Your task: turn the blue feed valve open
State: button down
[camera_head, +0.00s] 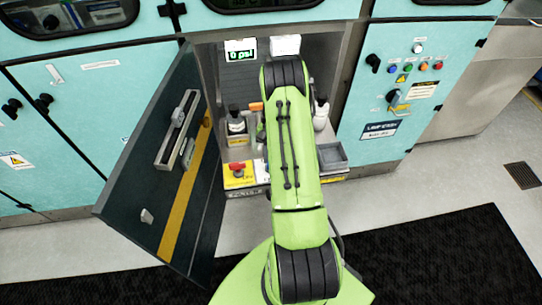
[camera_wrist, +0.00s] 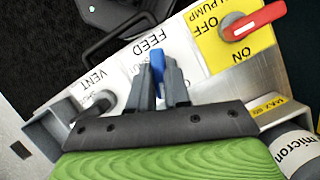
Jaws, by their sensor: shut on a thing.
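The blue feed valve (camera_wrist: 157,60) stands on a white panel (camera_wrist: 180,45) marked FEED in the wrist view. Its blue handle shows between the grey fingers of my gripper (camera_wrist: 161,72), which is shut on it. The handle points roughly up the picture, across the panel's long direction. The fingers hide its lower part. In the head view my green arm covers the valve and my gripper.
A red pump handle (camera_wrist: 254,20) on a yellow OFF/ON plate and a grey vent valve (camera_wrist: 95,104) flank the feed valve. Bottles (camera_head: 236,123) and a grey tray (camera_head: 332,157) stand in the cabinet. The open door (camera_head: 150,165) is left; a display (camera_head: 240,51) reads 0 psi.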

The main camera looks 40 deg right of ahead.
jog(key=shift+a+f+n+g+h, duration=0.15)
jog(key=shift+n+g+h, duration=0.15)
jog(key=shift+n, duration=0.7)
jog(key=shift+a+f+n+g+h, duration=0.1)
jog(key=shift+n+g+h, duration=0.15)
jog(key=shift+n, duration=0.75)
jog(key=c, duration=1.1)
grip_release()
jog(key=shift+d, duration=0.1)
jog(key=shift+r, duration=0.1)
jog(key=p+v, duration=0.2)
jog(key=v, duration=1.3)
jog(key=shift+w+d+r+p, duration=0.1)
jog(key=shift+w+r+p, duration=0.1)
jog(key=shift+r+p, duration=0.2)
